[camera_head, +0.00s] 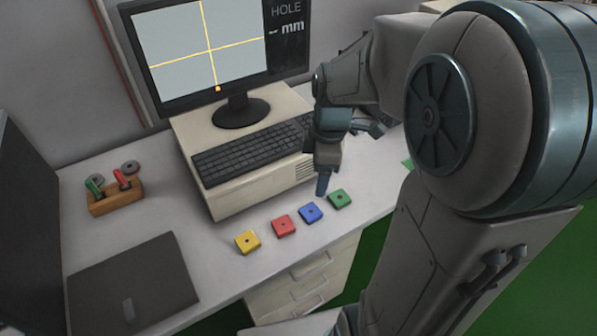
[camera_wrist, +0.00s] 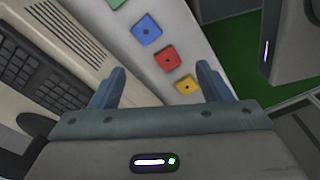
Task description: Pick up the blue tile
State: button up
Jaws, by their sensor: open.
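The blue tile (camera_head: 310,213) lies flat on the desk between the red tile (camera_head: 284,226) and the green tile (camera_head: 339,198). It has a small dark hole in its middle. My gripper (camera_head: 323,184) is above the desk, just behind the blue and green tiles in the head view. In the wrist view my gripper (camera_wrist: 160,67) is open, its two blue-grey fingers apart with nothing held. There the blue tile (camera_wrist: 147,30) lies beyond the fingertips, a little left of centre, and the red tile (camera_wrist: 167,58) shows between the tips.
A yellow tile (camera_head: 247,242) ends the row at the left. Behind the row stand a beige computer case (camera_head: 235,200) with a keyboard (camera_head: 250,152) and a monitor (camera_head: 210,50). A wooden block (camera_head: 116,197) and a dark panel (camera_head: 133,283) are at the left.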

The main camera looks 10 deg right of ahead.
jog(key=w+f+n+g, duration=0.1)
jog(key=w+f+n, duration=0.3)
jog(key=n, duration=0.2)
jog(key=n+b, duration=0.1)
send_over(311, 211)
jog(key=shift+y, duration=0.3)
jog(key=f, duration=0.8)
jog(key=shift+w+d+f, duration=0.2)
jog(key=shift+d+f, duration=0.05)
jog(key=shift+f, duration=0.15)
jog(key=shift+s+a+f, duration=0.15)
jog(key=shift+f, duration=2.6)
jog(key=c, duration=1.1)
